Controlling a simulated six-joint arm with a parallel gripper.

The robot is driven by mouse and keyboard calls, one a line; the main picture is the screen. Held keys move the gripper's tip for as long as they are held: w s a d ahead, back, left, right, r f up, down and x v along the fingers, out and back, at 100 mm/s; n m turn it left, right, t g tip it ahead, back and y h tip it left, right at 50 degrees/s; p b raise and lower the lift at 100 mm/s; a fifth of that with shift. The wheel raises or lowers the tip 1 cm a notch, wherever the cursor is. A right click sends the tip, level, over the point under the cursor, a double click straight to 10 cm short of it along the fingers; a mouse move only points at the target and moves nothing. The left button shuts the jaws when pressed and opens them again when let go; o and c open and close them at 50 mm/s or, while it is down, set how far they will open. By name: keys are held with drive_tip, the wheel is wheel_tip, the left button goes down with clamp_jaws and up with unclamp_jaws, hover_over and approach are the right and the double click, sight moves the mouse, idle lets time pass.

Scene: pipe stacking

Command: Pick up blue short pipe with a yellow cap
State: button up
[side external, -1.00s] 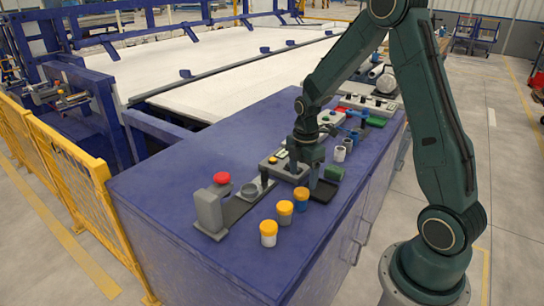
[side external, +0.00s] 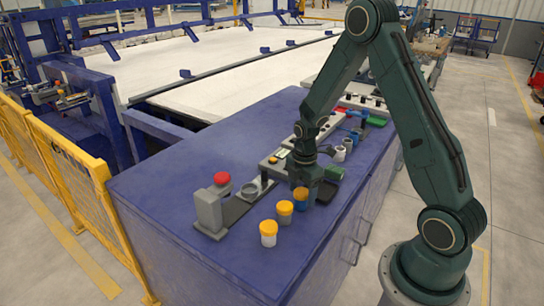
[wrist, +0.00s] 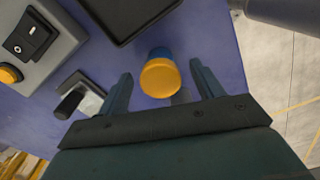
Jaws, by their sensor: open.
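The blue short pipe with a yellow cap (side external: 301,197) stands upright on the blue table, last in a row of capped pipes. In the wrist view, its yellow cap (wrist: 160,78) faces me, with a little of the blue body showing above it. My gripper (wrist: 162,72) is open, with one finger on each side of the cap and visible gaps to both. In the side view, my gripper (side external: 308,185) is low beside and behind the pipe, partly overlapping it. I cannot tell how far the fingertips are above the table.
Two pale pipes with orange-yellow caps, one nearer (side external: 268,233) and one in the middle (side external: 285,212), stand beside the blue one. A grey fixture (side external: 209,211) and red button (side external: 222,178) are to the left. A switch box (wrist: 35,40) is close by. The table's front left is clear.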

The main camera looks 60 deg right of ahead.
drive_tip(key=shift+f, duration=0.6)
drive_tip(key=c, duration=1.1)
drive_tip(key=shift+r, duration=0.15)
wheel_tip(320, 180, up, 20)
drive_tip(key=shift+f, duration=0.1)
idle(0.5)
